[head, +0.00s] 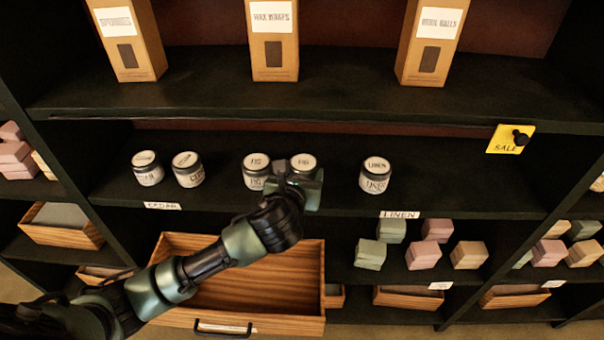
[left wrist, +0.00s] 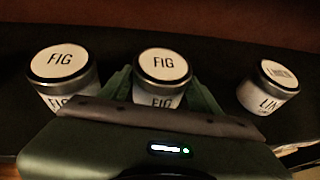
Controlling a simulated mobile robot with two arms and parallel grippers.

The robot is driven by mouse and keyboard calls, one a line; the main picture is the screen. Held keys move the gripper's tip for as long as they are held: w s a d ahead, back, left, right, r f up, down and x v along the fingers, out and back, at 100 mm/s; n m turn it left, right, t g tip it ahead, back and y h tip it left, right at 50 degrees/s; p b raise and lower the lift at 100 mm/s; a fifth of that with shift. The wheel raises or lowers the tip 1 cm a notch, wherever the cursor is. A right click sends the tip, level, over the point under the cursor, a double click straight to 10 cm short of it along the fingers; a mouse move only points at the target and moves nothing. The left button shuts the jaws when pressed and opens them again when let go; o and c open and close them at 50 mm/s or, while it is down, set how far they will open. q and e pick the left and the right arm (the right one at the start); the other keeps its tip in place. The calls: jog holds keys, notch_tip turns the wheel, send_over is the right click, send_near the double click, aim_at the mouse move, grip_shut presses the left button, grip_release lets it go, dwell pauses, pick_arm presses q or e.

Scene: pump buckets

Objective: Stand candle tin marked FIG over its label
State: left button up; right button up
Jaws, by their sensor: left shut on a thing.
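A candle tin marked FIG (head: 303,162) stands at the middle shelf, between the fingers of my left gripper (head: 298,182). In the left wrist view the same tin (left wrist: 163,66) sits between the two green fingers, and my left gripper (left wrist: 162,92) is shut on it. Its lid faces up and it looks upright. I cannot tell whether its base touches the shelf. A second FIG tin (head: 256,170) stands just to its left; it also shows in the left wrist view (left wrist: 61,75). No FIG label shows on the shelf edge; my arm covers part of that edge. My right gripper is out of view.
A LINEN tin (head: 375,174) stands to the right, near the LINEN label (head: 399,214). Two tins (head: 188,170) stand left, near the CEDAR label (head: 162,205). Boxes (head: 273,38) stand on the shelf above. An open wooden drawer (head: 300,275) juts out below my arm.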

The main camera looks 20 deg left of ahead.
pick_arm(q)
jog(key=o, duration=1.7)
jog(key=shift+r, duration=0.15)
jog(key=v, duration=1.2)
jog(key=shift+p, duration=0.35)
